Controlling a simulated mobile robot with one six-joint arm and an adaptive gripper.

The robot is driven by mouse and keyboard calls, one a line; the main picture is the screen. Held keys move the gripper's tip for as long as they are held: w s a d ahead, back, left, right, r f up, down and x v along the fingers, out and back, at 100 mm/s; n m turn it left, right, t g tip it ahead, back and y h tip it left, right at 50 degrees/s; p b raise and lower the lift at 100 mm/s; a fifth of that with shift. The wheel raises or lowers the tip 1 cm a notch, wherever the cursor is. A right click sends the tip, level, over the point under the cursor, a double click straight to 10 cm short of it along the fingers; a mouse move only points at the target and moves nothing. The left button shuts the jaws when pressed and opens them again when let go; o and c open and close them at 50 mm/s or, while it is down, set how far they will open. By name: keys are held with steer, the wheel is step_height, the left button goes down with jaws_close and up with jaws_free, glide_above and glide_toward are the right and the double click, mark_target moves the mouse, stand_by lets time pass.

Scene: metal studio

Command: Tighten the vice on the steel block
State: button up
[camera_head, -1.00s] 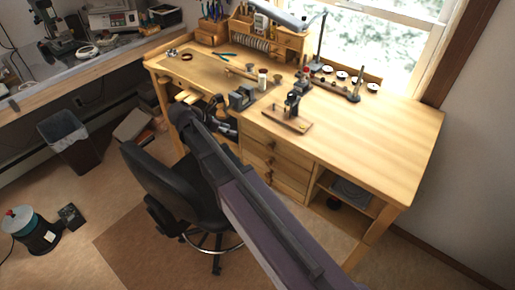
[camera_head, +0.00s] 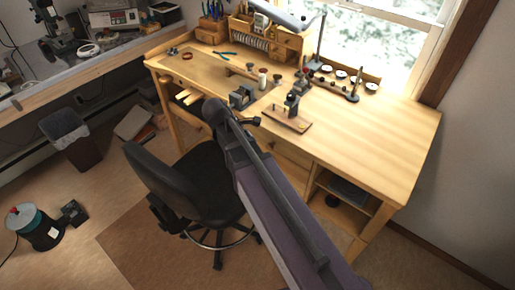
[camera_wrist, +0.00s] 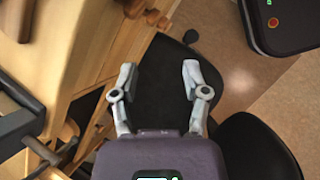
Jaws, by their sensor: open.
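The grey vice (camera_head: 242,97) is mounted at the front edge of the wooden workbench, left of its middle. I cannot make out the steel block clearly. My gripper (camera_wrist: 159,68) is open, with nothing between its fingers. It is in front of the bench edge, above the black chair, to the side of the vice and apart from it.
The black office chair (camera_head: 150,175) stands in front of the workbench (camera_head: 375,125). A small press-like tool on a wooden board (camera_head: 287,118) stands right of the vice. Jars, pliers (camera_head: 225,53) and a tool rack fill the back. The bench's right side is clear.

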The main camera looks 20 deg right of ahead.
steer(key=s+m+y, duration=0.1)
steer(key=m, duration=0.1)
steer(key=s+d+m+y+p, duration=0.1)
steer(key=s+m, duration=0.1)
steer(key=m, duration=0.1)
steer(key=s+d+m+y+p, duration=0.1)
steer(key=s+m, duration=0.1)
steer(key=shift+s+d+r+m+y, duration=0.1)
steer(key=shift+s+r+m+y, duration=0.1)
steer(key=shift+m+y, duration=0.15)
steer(key=shift+c, duration=0.9)
steer(key=s+m, duration=0.1)
steer(key=m, duration=0.1)
steer(key=s+m+y, duration=0.1)
steer(key=m, duration=0.1)
steer(key=s+m+y, duration=0.1)
steer(key=m, duration=0.1)
steer(key=shift+s+d+f+y, duration=0.25)
steer(key=shift+s, duration=0.05)
